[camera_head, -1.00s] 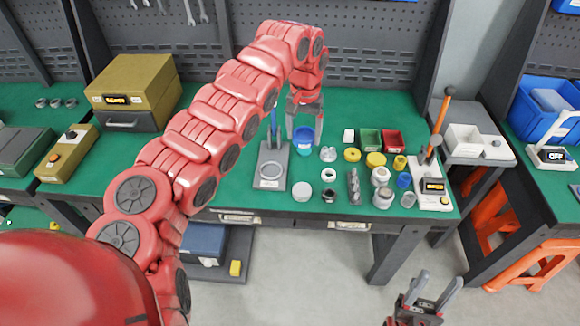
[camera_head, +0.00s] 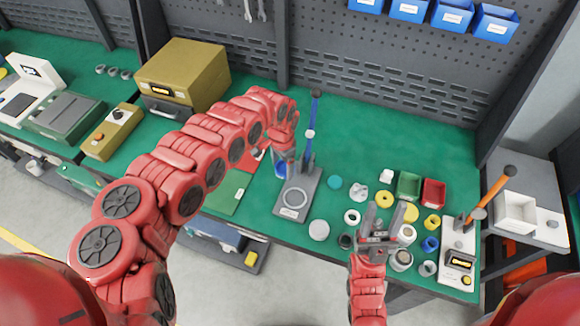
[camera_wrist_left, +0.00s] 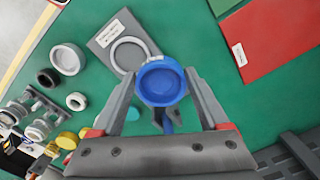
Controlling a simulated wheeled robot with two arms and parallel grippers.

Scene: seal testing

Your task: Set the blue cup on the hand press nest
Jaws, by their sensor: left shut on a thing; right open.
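The blue cup (camera_head: 281,170) is between the fingers of my left gripper (camera_head: 284,162), which is shut on it. The cup also shows in the left wrist view (camera_wrist_left: 162,82), its round open end facing the camera. The hand press (camera_head: 315,179) has a grey base and an upright blue lever. Its nest, a pale ring (camera_head: 295,199), is empty; the ring also shows in the left wrist view (camera_wrist_left: 130,54), just beyond the cup. The cup is beside the press, to its left in the head view. My right gripper (camera_head: 384,214) is open and empty over the table parts.
Several caps, rings and jars stand right of the press, with a green bin (camera_head: 409,185) and a red bin (camera_head: 433,193) behind. An orange-lever device (camera_head: 460,262) stands at the right. A green-and-red board (camera_head: 230,190) lies left of the press. The back table middle is clear.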

